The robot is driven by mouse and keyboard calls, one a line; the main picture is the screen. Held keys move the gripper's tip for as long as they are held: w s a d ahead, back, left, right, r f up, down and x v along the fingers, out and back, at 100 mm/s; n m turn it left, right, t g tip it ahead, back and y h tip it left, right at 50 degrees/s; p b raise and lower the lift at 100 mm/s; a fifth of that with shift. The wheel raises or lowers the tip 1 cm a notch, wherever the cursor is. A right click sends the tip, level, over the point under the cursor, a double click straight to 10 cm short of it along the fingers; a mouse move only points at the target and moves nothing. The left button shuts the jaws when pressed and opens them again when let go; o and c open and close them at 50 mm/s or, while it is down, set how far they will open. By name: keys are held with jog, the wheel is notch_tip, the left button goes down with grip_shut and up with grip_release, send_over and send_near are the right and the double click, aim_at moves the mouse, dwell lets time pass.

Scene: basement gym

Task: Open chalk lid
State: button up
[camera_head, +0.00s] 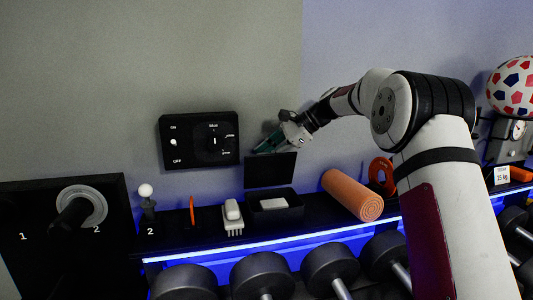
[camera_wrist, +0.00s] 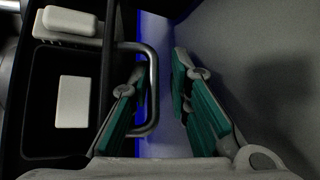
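The chalk box is a black open-topped box (camera_head: 291,213) on the shelf, with a white chalk block (camera_head: 274,203) inside. Its black lid (camera_head: 270,171) stands upright above the box's back edge, so the box is open. In the wrist view the box (camera_wrist: 35,130) and chalk block (camera_wrist: 72,101) lie on the left, and the lid shows edge-on with a grey loop handle (camera_wrist: 153,85). My gripper (camera_head: 260,147) is just above the lid. In the wrist view its teal fingers (camera_wrist: 160,65) are apart and empty; the left one overlaps the handle loop. Contact is unclear.
A white brush-like item (camera_head: 232,217) stands left of the box, and an orange roll (camera_head: 352,195) lies to its right. A black control panel (camera_head: 199,140) is on the wall to the left. Several dumbbells (camera_head: 262,275) sit below the shelf.

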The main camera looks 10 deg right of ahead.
jog(key=v, duration=1.2)
jog(key=shift+c, duration=0.2)
